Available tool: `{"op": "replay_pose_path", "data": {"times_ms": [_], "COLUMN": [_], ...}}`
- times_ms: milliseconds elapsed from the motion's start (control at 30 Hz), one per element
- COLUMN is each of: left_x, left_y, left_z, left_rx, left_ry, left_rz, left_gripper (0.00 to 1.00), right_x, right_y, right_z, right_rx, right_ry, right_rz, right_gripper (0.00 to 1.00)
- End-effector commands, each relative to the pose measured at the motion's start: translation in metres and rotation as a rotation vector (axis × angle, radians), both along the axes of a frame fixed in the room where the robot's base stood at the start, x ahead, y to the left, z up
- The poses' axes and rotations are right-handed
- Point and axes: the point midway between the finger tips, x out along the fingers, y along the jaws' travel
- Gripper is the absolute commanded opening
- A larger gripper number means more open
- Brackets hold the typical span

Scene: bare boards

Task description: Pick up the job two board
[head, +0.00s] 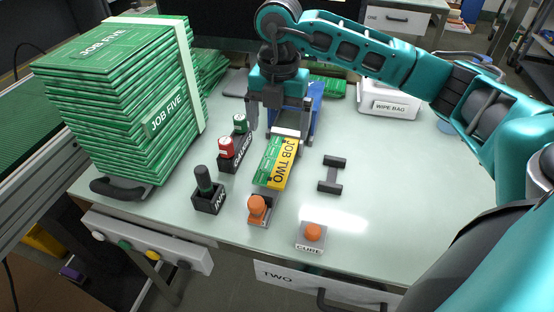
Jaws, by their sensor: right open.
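The job two board (268,158) is a small green board with a yellow "JOB TWO" label. It lies in the middle of the table, long side running away from me. My right gripper (279,122) reaches in from the right and points down over the board's far end. Its fingers are apart, one to each side of that end, with nothing seen held between them. Whether they touch the board I cannot tell. My left gripper is not in view.
A tall strapped stack of green "JOB FIVE" boards (115,95) stands left. An orange-knobbed piece (258,209), a cure button (311,236) and a dark bracket (331,175) are near. The table's right is clear.

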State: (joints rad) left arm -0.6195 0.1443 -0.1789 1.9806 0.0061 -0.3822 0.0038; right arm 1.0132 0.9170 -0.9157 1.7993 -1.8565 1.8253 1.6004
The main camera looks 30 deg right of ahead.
Motion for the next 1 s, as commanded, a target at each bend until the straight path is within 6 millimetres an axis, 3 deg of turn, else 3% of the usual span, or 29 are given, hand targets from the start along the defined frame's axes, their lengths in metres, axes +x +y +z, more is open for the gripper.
{"op": "replay_pose_path", "data": {"times_ms": [400,1000], "left_x": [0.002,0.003], "left_y": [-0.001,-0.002], "left_z": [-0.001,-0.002], "left_rx": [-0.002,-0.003], "left_ry": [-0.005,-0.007], "left_rz": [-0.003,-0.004], "left_gripper": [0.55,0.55], "right_x": [-0.007,-0.007], "right_y": [0.001,0.001], "right_z": [-0.051,-0.055], "right_rx": [0.0,0.001], "right_ry": [0.001,0.001], "right_rz": [0.001,0.001], "right_gripper": [0.96,0.96]}}
